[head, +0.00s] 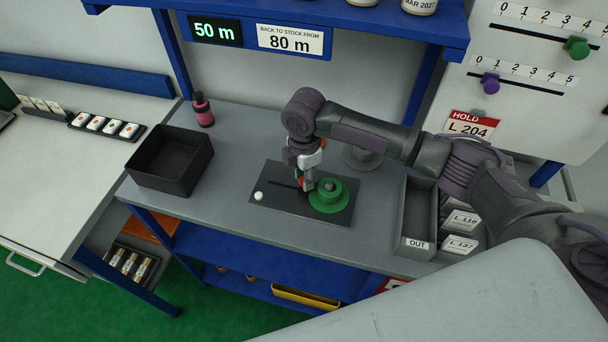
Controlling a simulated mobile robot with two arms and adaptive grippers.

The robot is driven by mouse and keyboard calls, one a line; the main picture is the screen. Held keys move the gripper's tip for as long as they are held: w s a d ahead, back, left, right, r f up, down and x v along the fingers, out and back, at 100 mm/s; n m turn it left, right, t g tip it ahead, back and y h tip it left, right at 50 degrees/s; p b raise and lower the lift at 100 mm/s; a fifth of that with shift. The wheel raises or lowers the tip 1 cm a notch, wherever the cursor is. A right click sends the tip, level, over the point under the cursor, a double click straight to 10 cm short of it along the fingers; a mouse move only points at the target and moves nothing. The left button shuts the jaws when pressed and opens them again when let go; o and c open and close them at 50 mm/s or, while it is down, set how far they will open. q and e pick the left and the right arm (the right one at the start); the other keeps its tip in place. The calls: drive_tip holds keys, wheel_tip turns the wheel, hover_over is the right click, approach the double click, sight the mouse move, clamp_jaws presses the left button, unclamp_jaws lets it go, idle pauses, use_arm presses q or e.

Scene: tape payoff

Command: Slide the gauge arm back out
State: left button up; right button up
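A dark plate (284,206) lies on the grey bench, with a thin slot across it. A green round reel (328,202) with a raised hub sits on its right part. A small white knob (258,196) stands at its left end. A small red part (301,182) shows beside the reel's left edge, at the slot's right end; it may be the gauge arm, mostly hidden by my gripper. My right gripper (308,187) points down at this red part, close to the reel. Its fingertips are too small and overlapped to tell a grip. My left gripper is out of view.
A black open bin (171,160) and a pink bottle (203,110) stand left of the plate. A grey OUT tray (416,228) stands right, beside labelled cards (461,221). A shelf above shows 50 m (215,30) and a card with 80 m (290,40).

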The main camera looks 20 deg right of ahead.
clamp_jaws()
hover_over(275, 183)
drive_tip(key=shift+s+a+b, duration=0.1)
drive_tip(key=shift+b, duration=0.35)
drive_tip(key=shift+r, duration=0.1)
drive_tip(key=o, duration=0.5)
unclamp_jaws()
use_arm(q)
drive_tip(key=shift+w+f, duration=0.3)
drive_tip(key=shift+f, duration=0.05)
use_arm(e)
drive_tip(key=o, duration=0.3)
drive_tip(key=shift+a, duration=0.1)
